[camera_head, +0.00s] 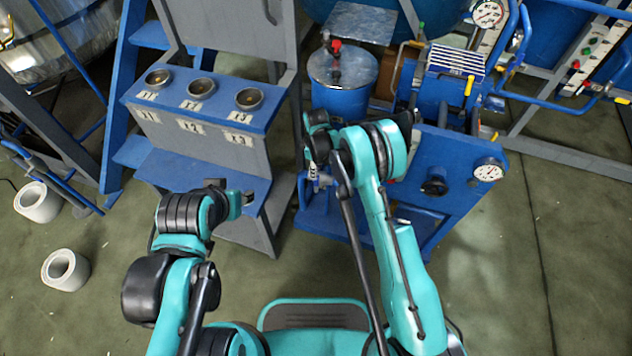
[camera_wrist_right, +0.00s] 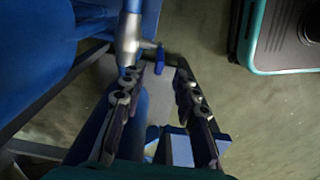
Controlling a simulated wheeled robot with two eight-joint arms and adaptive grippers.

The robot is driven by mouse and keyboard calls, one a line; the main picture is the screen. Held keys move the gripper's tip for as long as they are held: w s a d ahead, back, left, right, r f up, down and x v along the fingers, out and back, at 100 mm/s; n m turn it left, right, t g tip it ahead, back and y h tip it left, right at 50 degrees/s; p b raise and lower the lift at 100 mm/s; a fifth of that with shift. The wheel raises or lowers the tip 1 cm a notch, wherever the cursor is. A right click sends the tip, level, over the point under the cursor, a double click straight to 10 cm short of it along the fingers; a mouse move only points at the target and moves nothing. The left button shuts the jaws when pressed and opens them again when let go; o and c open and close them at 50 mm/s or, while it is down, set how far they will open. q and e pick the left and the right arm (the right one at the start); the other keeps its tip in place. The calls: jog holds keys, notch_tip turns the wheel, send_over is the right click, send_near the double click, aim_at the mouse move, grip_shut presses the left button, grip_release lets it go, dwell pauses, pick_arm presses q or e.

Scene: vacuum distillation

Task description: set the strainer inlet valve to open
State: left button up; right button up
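In the right wrist view a grey metal pipe fitting (camera_wrist_right: 128,42) comes down from the top, with a small blue lever handle (camera_wrist_right: 159,57) at its right side. It looks like the valve, but I see no label. My right gripper (camera_wrist_right: 160,76) is open. The handle shows between its fingertips, and the left finger overlaps the fitting; contact cannot be told. In the head view my right gripper (camera_head: 314,145) is beside the blue machine and largely hides the valve area; a bit of silver fitting (camera_head: 316,178) shows below it. My left gripper (camera_head: 238,198) is by the step stand, its fingers unclear.
A blue stand with three cup holders (camera_head: 201,88) is at the left. A blue drum (camera_head: 342,90) with a red-handled tap stands behind my right gripper. The blue machine (camera_head: 410,208) carries a gauge (camera_head: 488,170) and a black knob. Two white rings lie on the floor at left.

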aim_at(316, 184)
notch_tip(316, 184, down, 7)
jog(key=b, duration=0.2)
jog(key=shift+f+b, duration=0.1)
jog(key=shift+b, duration=0.3)
grip_shut()
